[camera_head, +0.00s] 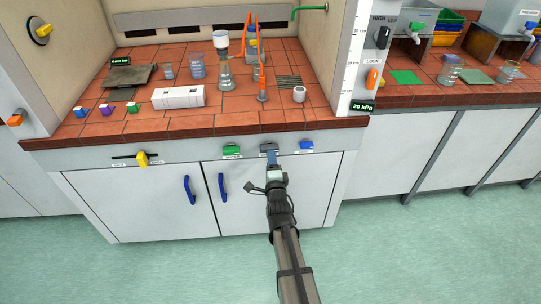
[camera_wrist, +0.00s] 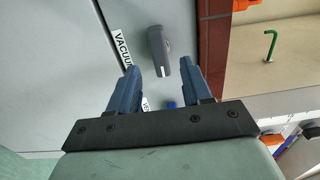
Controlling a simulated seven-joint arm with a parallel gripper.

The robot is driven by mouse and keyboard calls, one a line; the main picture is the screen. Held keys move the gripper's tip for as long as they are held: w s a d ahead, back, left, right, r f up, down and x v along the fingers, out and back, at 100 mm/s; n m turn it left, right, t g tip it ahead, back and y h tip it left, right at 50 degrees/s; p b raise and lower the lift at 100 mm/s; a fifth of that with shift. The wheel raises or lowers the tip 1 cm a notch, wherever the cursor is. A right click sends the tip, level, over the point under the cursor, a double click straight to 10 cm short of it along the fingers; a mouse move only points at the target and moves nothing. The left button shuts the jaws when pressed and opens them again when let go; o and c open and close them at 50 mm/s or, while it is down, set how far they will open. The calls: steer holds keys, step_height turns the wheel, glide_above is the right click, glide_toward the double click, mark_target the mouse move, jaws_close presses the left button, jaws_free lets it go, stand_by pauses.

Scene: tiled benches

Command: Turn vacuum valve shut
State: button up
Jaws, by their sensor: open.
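The vacuum valve is a grey lever knob (camera_wrist: 160,52) on the pale front panel, beside a label (camera_wrist: 121,48) reading "VACUU…" in the wrist view. In the head view the grey valve (camera_head: 268,147) sits under the bench edge, between a green and a blue valve, partly hidden by my fingers. My gripper (camera_wrist: 160,70) is open, its two blue fingers spread. The lever end lies at or just beyond the gap between the fingertips; I cannot tell whether they touch it. My gripper (camera_head: 270,155) also shows in the head view, in front of the panel.
The green valve (camera_head: 231,152) is left and the blue valve (camera_head: 306,147) right of the grey one. A yellow slider (camera_head: 142,159) is further left. Cupboard doors with blue handles (camera_head: 189,189) are below. Glassware (camera_head: 226,77) stands on the red tiled bench (camera_head: 237,102) above.

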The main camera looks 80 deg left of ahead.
steer(key=d, duration=0.8)
steer(key=shift+d, duration=0.3)
